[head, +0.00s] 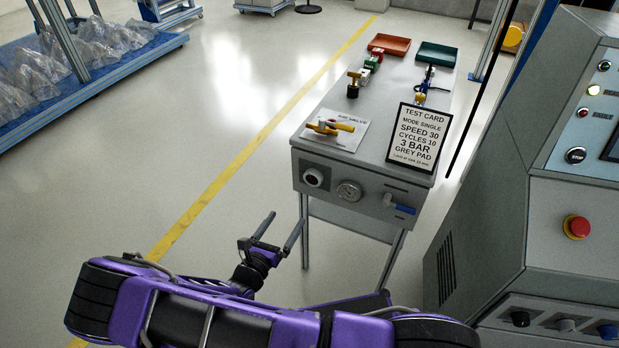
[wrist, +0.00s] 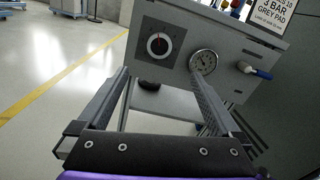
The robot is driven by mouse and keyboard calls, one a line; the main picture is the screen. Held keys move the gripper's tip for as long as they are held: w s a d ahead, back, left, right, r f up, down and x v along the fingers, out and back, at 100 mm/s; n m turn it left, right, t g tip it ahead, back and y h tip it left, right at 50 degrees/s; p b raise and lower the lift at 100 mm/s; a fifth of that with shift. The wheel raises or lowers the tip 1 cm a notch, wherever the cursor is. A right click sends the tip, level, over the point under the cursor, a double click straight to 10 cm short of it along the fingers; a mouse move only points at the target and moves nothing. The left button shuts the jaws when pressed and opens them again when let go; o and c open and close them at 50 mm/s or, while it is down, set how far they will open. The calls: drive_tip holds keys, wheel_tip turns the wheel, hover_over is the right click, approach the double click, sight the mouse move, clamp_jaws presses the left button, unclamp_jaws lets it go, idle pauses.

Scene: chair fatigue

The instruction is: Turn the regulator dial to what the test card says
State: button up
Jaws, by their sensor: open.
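The test card (head: 420,136) stands on the grey bench and reads "MODE SINGLE, SPEED 30, CYCLES 10, 3 BAR, GREY PAD". The regulator dial (head: 314,177) is on the left of the bench's front panel. In the wrist view the dial (wrist: 158,45) is a white-rimmed knob on a dark plate, with a red mark near its top; its scale is too small to read. A round gauge (head: 349,191) sits to its right; it also shows in the wrist view (wrist: 203,62). My gripper (head: 286,218) is open and empty, below and in front of the dial, apart from it.
A blue-handled valve (head: 400,208) sticks out right of the gauge. On the bench top are a yellow-handled air valve (head: 330,126), small fittings, a red tray (head: 390,44) and a green tray (head: 437,54). A grey machine (head: 560,230) stands at right.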

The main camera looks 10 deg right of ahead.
sight(312, 179)
drive_tip(key=b+x, duration=0.1)
drive_tip(key=x, duration=1.5)
drive_tip(key=shift+w+d, duration=0.15)
drive_tip(key=shift+w, duration=0.15)
drive_tip(key=c, duration=1.3)
drive_tip(key=shift+r+m+p, duration=0.15)
drive_tip(key=shift+m+p, duration=0.45)
drive_tip(key=shift+m, duration=0.4)
drive_tip(key=shift+m+p, duration=0.55)
drive_tip(key=shift+m, duration=0.75)
drive_tip(key=shift+s, duration=0.1)
drive_tip(key=o, duration=1.3)
